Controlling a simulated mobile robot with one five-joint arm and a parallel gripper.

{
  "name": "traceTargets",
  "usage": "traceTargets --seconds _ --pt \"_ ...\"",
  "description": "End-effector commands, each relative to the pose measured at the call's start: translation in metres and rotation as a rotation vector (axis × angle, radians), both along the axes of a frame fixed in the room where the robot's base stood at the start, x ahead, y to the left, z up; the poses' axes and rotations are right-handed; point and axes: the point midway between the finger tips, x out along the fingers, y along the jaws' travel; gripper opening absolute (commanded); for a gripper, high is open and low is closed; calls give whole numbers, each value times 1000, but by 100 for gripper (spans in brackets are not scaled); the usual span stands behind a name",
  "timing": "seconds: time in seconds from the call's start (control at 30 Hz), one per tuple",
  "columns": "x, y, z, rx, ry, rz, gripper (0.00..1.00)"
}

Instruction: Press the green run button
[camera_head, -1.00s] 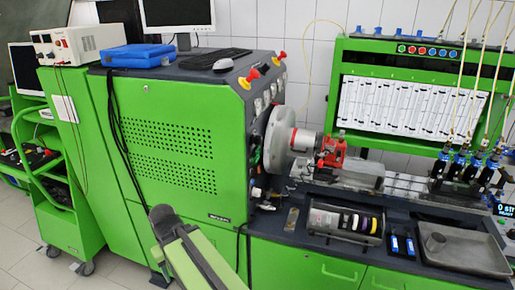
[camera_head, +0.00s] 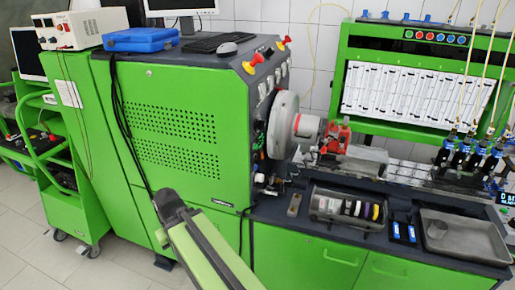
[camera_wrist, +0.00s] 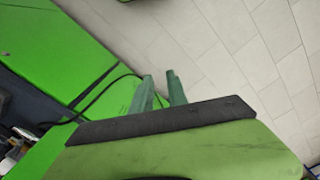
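A row of small round buttons sits on the top strip of the green rack, at the upper right of the head view. The leftmost button (camera_head: 408,34) looks green, with red and blue ones to its right; they are too small to read any label. My gripper (camera_wrist: 160,84) shows in the wrist view as two green fingers with a narrow gap between them, and nothing is held. The fingers are over the tiled floor beside a green cabinet, away from the buttons. In the head view my arm shows low in the middle; the fingertips cannot be made out there.
The large green machine cabinet (camera_head: 180,125) fills the left middle. A bench with a tool holder (camera_head: 347,208) and grey tray (camera_head: 465,236) lies before the rack. Hoses (camera_head: 470,75) hang at the rack's right. A wheeled trolley (camera_head: 65,190) stands left. Floor at lower left is free.

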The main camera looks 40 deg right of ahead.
Motion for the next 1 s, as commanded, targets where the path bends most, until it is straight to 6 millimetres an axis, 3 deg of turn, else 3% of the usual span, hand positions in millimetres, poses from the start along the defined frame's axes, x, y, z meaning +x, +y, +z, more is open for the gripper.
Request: traceTargets --seconds 0.13,1.0 --pt "0 0 0 0 0 0 0" --pt "0 0 0 0 0 0 0"
